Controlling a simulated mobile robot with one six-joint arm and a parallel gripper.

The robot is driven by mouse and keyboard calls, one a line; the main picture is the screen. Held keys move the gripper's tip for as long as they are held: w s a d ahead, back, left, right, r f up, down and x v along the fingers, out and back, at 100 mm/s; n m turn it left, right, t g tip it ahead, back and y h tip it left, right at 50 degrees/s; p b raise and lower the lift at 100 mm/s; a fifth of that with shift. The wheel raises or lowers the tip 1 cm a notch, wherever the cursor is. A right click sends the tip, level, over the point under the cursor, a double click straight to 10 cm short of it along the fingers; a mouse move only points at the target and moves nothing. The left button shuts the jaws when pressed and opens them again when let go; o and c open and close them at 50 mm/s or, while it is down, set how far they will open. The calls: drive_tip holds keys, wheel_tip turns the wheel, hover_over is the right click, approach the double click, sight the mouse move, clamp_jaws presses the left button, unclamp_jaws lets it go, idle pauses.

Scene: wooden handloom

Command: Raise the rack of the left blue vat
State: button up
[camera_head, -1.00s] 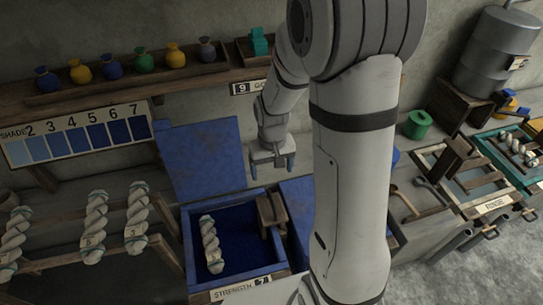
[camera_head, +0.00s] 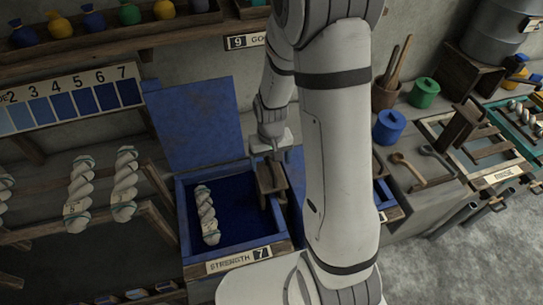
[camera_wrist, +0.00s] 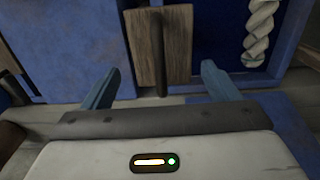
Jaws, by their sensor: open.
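The left blue vat (camera_head: 184,228) stands open, its blue lid (camera_head: 195,125) raised behind it. A white twisted skein (camera_head: 207,216) lies over the dark blue inside of the vat; part of it shows in the wrist view (camera_wrist: 258,30). The rack's wooden handle block (camera_head: 272,181) is at the vat's right side. My gripper (camera_head: 271,157) is just above and behind this block. In the wrist view my open fingers (camera_wrist: 160,86) stand on either side of the wooden block (camera_wrist: 147,48), with no clear contact. My arm hides part of the second vat.
A "STRENGTH 7" plate (camera_head: 240,260) is on the vat's front. Skeins (camera_head: 124,185) hang on a wooden stand at left. A shade board (camera_head: 75,98) and a shelf (camera_head: 120,38) are behind. A blue pot (camera_head: 388,127) and ladles (camera_head: 410,170) lie right of my arm.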

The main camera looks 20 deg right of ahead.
sight(271, 166)
drive_tip(key=shift+f+b, duration=1.2)
drive_tip(key=shift+f, duration=0.65)
clamp_jaws()
drive_tip(key=shift+r+p, duration=2.95)
drive_tip(key=shift+r, duration=1.35)
drive_tip(key=shift+w, duration=0.1)
drive_tip(key=shift+o, duration=1)
unclamp_jaws()
drive_tip(key=shift+f, duration=0.1)
